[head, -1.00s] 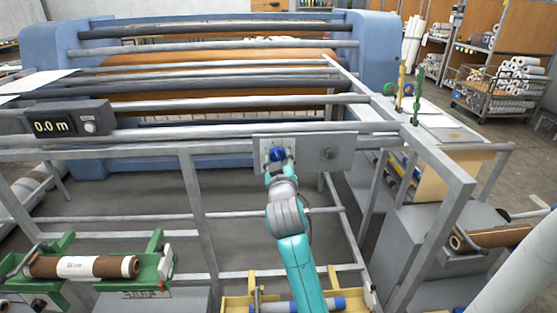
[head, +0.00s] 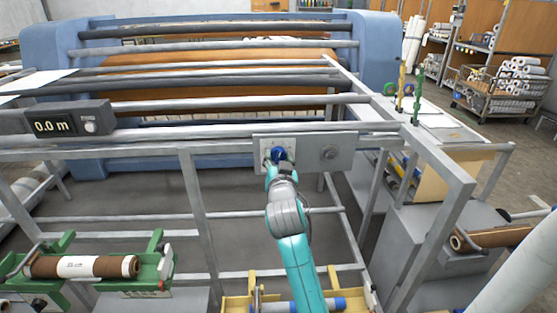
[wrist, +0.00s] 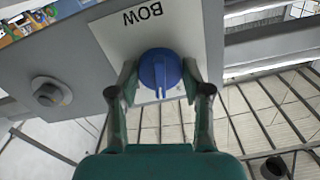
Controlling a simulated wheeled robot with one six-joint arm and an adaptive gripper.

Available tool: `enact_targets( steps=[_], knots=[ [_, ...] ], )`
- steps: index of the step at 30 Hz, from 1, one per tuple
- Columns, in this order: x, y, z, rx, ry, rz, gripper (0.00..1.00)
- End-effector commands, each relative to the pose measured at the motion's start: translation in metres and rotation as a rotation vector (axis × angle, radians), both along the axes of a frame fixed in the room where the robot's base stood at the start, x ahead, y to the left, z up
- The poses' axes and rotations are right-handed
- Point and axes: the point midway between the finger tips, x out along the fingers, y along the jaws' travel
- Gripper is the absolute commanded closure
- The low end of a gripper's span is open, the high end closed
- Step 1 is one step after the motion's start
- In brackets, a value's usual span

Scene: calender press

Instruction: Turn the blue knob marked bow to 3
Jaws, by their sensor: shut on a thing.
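The blue knob (wrist: 160,70) sits on a white plate marked BOW (wrist: 112,38), which appears upside down in the wrist view. A pale pointer line on the knob points toward the bottom of the wrist view. My gripper (wrist: 160,82) has one finger on each side of the knob and is shut on it. In the head view the blue knob (head: 279,153) is on the grey panel (head: 302,152) on the front rail, with my gripper (head: 277,160) at it. The scale numbers are hidden or too small to read.
A grey knob (head: 329,152) is on the same panel, right of the blue one; it also shows in the wrist view (wrist: 46,91). Frame rails run beside and below the panel. A green roll stand (head: 150,279) is low at left.

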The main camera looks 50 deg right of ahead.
Motion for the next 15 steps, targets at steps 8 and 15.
enact_targets(
  steps=[8,15],
  knots=[
    [0.0004,0.0001,-0.0002,0.065,-0.063,0.000,0.86],
    [0.0004,0.0001,-0.0003,0.078,-0.076,0.000,0.86]
  ],
)
